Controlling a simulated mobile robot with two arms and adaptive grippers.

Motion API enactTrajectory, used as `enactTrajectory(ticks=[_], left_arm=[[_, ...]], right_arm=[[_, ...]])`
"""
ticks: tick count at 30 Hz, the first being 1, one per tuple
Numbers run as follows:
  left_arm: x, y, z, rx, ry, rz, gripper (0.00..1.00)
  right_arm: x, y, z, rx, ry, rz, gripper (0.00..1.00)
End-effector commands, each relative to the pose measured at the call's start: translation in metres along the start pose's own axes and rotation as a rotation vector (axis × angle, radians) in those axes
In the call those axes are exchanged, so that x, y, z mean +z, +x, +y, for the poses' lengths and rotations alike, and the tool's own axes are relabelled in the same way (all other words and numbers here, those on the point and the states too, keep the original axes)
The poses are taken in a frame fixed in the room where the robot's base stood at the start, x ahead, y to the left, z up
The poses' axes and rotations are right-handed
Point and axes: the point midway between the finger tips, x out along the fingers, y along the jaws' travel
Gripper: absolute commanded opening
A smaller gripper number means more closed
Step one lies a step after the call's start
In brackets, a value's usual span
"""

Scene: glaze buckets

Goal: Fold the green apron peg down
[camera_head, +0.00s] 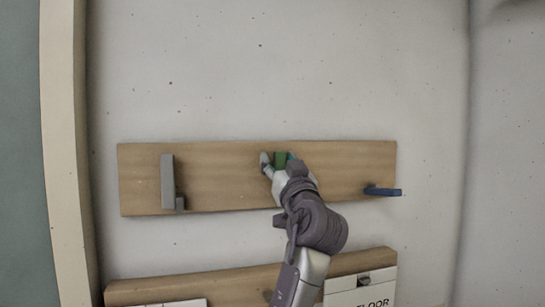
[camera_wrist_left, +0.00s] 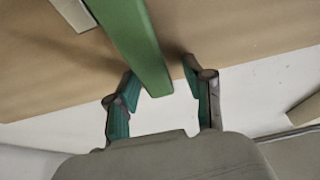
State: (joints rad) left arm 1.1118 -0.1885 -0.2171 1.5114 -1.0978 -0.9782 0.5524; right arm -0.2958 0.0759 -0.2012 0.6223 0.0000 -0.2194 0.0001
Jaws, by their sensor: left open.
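The green apron peg (camera_head: 281,158) is on the middle of the wooden board (camera_head: 225,180) on the wall. In the head view my left gripper and hand hide most of it, so its full angle is hard to tell there. In the left wrist view the green peg (camera_wrist_left: 132,35) is a long bar running from the top edge down to an end between the fingers. My left gripper (camera_head: 277,161) is open, with one finger on each side of the peg; it also shows in the left wrist view (camera_wrist_left: 163,80). Gaps show beside the peg. My right gripper is not in view.
A grey peg (camera_head: 168,180) stands upright at the board's left. A blue peg (camera_head: 383,191) juts out at the right end. A lower wooden rail (camera_head: 220,280) has white cards, one reading "FLOOR" (camera_head: 372,290). The wall above is clear.

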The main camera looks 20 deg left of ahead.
Motion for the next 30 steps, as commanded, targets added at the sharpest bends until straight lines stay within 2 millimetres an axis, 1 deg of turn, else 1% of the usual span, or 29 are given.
enactTrajectory(ticks=[8, 11, 15, 18, 26, 30], left_arm=[[-0.001, -0.001, 0.001, 0.001, -0.001, 0.001, 0.52], [-0.001, -0.001, 0.001, 0.001, -0.001, 0.001, 0.37], [-0.001, -0.001, 0.001, 0.001, -0.001, 0.001, 0.14], [0.0, 0.0, 0.001, 0.001, -0.001, 0.0, 0.0], [0.0, 0.0, 0.001, 0.0, 0.0, 0.0, 0.0], [0.003, -0.003, 0.001, 0.0, 0.0, 0.013, 0.0]], right_arm=[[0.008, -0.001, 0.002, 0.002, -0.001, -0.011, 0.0], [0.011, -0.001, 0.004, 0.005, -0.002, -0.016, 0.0], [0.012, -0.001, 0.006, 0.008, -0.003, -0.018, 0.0], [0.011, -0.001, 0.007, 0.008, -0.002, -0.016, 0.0], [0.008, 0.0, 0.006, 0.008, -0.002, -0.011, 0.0], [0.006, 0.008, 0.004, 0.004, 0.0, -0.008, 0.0]])
